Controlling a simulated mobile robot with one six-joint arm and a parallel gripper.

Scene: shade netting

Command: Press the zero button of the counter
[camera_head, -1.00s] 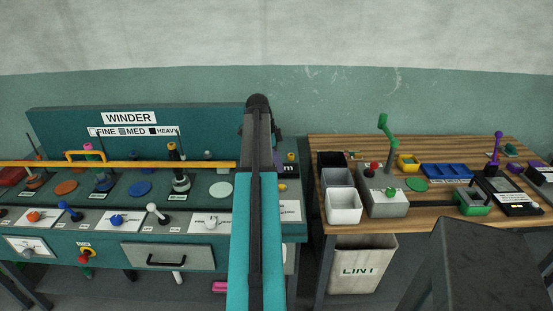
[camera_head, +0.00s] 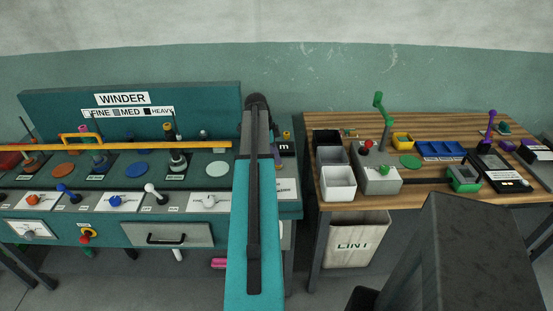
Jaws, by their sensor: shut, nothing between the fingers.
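A small dark box with a white "m" on its face (camera_head: 287,148) stands at the right end of the winder bench and looks like the counter. A yellow knob or button (camera_head: 286,134) shows on or behind its top. My arm covers the left part of this box, so no zero button can be made out. My arm rises through the middle of the view, and its dark upper end is left of the box in the picture. My gripper is not visible; it seems hidden behind the arm.
The teal winder bench (camera_head: 110,233) on the left holds spindles, discs, levers and a yellow bar (camera_head: 120,149). A wooden table (camera_head: 330,121) on the right holds bins, a green-handled device and trays. A gap separates them. A lint bin (camera_head: 354,238) stands below the table.

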